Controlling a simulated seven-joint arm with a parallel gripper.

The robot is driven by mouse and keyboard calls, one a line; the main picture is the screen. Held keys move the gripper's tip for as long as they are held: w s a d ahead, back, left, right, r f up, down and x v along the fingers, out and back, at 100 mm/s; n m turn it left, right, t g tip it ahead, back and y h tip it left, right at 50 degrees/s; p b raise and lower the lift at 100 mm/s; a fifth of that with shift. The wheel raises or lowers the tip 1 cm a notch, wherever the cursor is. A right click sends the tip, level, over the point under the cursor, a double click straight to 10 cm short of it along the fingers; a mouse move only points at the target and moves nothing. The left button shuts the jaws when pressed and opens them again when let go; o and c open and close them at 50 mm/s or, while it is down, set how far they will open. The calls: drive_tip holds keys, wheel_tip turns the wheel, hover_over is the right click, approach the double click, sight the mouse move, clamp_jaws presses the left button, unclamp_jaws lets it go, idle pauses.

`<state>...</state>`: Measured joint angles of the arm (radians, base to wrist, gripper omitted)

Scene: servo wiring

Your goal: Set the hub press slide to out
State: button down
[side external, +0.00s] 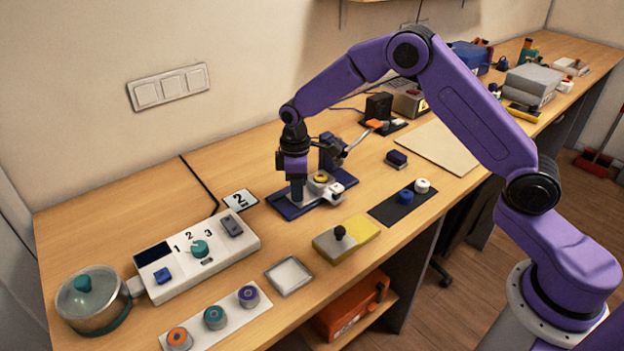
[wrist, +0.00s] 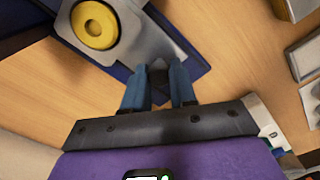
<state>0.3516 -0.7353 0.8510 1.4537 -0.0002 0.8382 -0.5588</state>
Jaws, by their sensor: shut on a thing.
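The hub press stands mid-table in the side view, with a dark blue base (side external: 285,209) and a blue column with a lever (side external: 331,150). A pale grey slide (wrist: 128,45) on the base carries a yellow ring-shaped hub (wrist: 95,24); the hub also shows in the side view (side external: 321,178). My gripper (wrist: 159,80) points down at the slide's end. Its blue fingers are shut on a small dark knob (wrist: 158,74) between the tips. My gripper (side external: 297,197) hides part of the base and slide in the side view.
A control box (side external: 205,259) and a number card (side external: 240,200) lie left of the press. A yellow and grey block (side external: 362,233) with a black knob stands in front. A dark mat (side external: 421,206) with two small knobs lies right. Bare wood separates them.

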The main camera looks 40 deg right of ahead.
drive_tip(key=shift+a, duration=1.7)
drive_tip(key=c, duration=0.9)
unclamp_jaws()
drive_tip(key=shift+a, duration=0.1)
drive_tip(key=shift+r, duration=0.55)
wheel_tip(320, 180, up, 16)
drive_tip(key=shift+r, duration=0.2)
